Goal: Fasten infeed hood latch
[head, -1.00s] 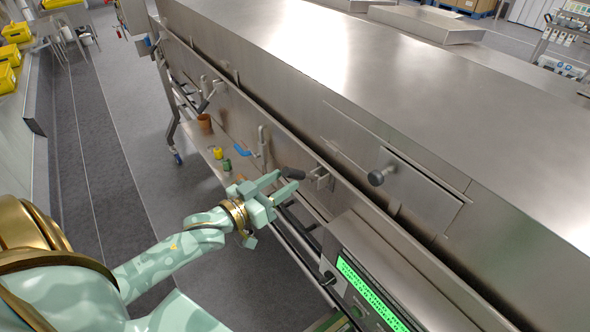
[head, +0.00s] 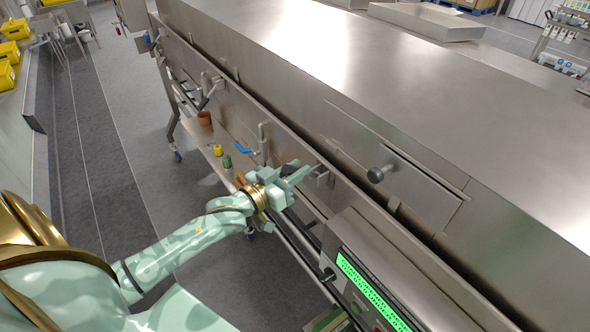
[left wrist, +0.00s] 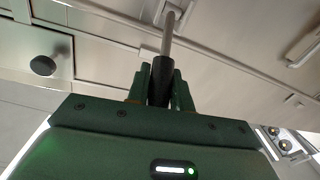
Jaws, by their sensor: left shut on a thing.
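My left gripper (head: 302,169) is at the near side wall of the steel hood (head: 330,60). In the left wrist view its fingers are shut on the black grip of a latch handle (left wrist: 161,78). A bare metal rod (left wrist: 168,32) runs from that grip up to a bracket on the hood wall. In the head view the latch bracket (head: 325,174) shows just beyond the fingertips, and the black grip is hidden by the gripper. Whether the latch is hooked cannot be told. My right gripper is out of view.
A second black-handled latch (head: 208,98) sits farther along the wall. A panel with a black knob (head: 377,174) is on the hood. A control box with a green screen (head: 368,290) stands at the near right.

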